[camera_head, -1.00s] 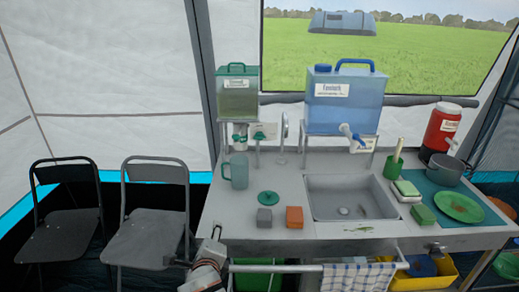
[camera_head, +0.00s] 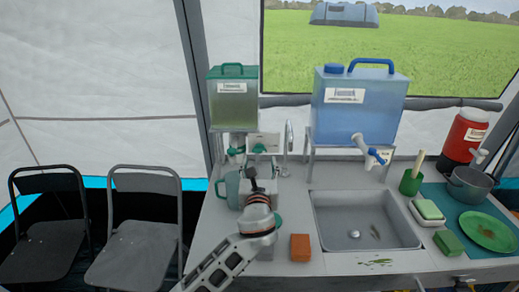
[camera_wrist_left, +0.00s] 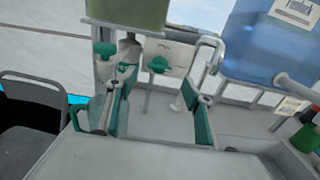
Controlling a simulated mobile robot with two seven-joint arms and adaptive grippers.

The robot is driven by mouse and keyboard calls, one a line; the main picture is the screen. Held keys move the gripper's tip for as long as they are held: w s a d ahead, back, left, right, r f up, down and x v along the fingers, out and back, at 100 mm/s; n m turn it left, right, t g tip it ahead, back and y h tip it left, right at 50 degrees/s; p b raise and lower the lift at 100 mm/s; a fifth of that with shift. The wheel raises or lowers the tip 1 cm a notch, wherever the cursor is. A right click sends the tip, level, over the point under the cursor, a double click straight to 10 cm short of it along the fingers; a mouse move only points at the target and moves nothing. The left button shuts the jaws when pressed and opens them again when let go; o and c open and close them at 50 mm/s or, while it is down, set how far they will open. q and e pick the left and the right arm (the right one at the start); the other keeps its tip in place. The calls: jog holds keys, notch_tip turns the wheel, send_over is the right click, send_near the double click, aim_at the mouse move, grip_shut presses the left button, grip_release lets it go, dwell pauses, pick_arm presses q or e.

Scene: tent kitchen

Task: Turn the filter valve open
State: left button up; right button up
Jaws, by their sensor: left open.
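A green-handled knob sits on a white plate (camera_head: 264,143) behind the counter, to the right under the green tank (camera_head: 233,97). The knob (camera_wrist_left: 158,64) shows clearly in the left wrist view. A second green-handled tap (camera_wrist_left: 105,49) hangs on piping below the tank, left of the plate. I cannot tell which of the two is the filter valve. My left gripper (camera_head: 260,176) is over the counter in front of the plate. In the left wrist view the gripper (camera_wrist_left: 155,112) is open and empty, its fingers apart below the knob. My right gripper is not in view.
A teal mug (camera_head: 228,188) stands close left of my left gripper. An orange block (camera_head: 300,247) lies on the counter (camera_head: 215,240). A blue tank (camera_head: 358,115) with a tap stands to the right above the sink (camera_head: 340,238). Two chairs stand at left.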

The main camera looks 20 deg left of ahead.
aim_at(259, 151)
pick_arm(q)
jog(key=shift+x, duration=3.35)
jog(key=c, duration=1.1)
